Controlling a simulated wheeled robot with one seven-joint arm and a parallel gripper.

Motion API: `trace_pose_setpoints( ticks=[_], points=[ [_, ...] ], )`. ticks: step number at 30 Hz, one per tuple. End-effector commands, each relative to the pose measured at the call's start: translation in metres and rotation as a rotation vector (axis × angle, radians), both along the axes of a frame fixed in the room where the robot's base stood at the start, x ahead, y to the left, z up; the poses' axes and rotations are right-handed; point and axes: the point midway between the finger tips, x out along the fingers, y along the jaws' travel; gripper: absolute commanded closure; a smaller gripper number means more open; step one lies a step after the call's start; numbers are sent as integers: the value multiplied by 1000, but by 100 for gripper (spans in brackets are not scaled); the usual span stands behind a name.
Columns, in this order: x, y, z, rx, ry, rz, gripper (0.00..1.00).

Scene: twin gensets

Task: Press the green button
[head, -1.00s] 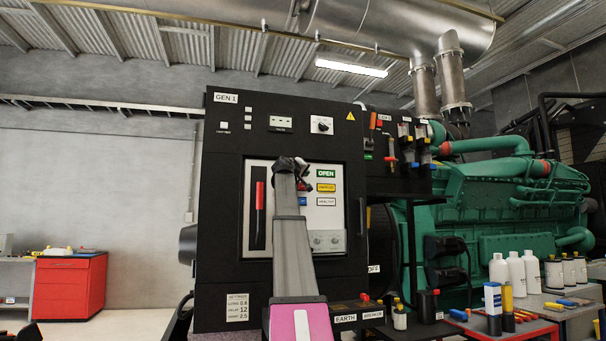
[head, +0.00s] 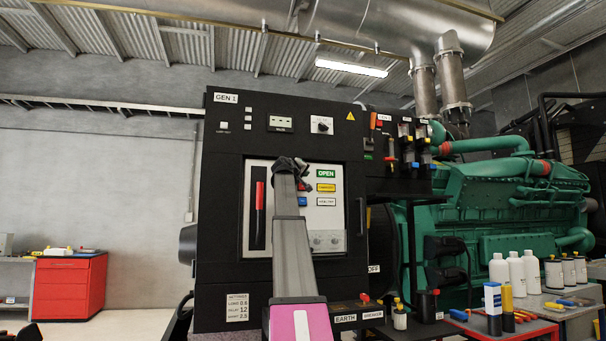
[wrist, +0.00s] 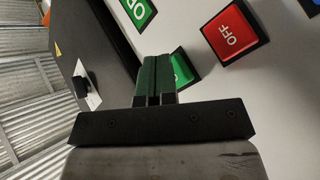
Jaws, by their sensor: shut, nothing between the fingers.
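The green button (wrist: 183,68) shows in the wrist view just right of my fingers, which hide part of it. My gripper (wrist: 157,62) is shut and empty, with its fingertips over the edge of the button. I cannot tell whether they touch it. In the head view my gripper (head: 294,165) is in front of the panel of the GEN 1 cabinet (head: 224,180), and my arm hides the green button there.
The red OFF button (wrist: 237,34) is close by on the same white panel. A green OPEN sign (head: 326,174) sits at the panel's upper right. A red-handled lever (head: 260,197) is on the left. A red drawer cabinet (head: 70,288) stands far left.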

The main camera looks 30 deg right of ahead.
Motion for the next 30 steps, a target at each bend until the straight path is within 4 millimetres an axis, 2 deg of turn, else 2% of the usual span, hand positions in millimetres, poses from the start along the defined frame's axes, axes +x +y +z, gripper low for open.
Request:
trace_pose_setpoints(
  ticks=[19,30],
  points=[
    [3,-1,0,-1,0,1,100],
    [-13,3,-1,0,0,1,100]
  ],
)
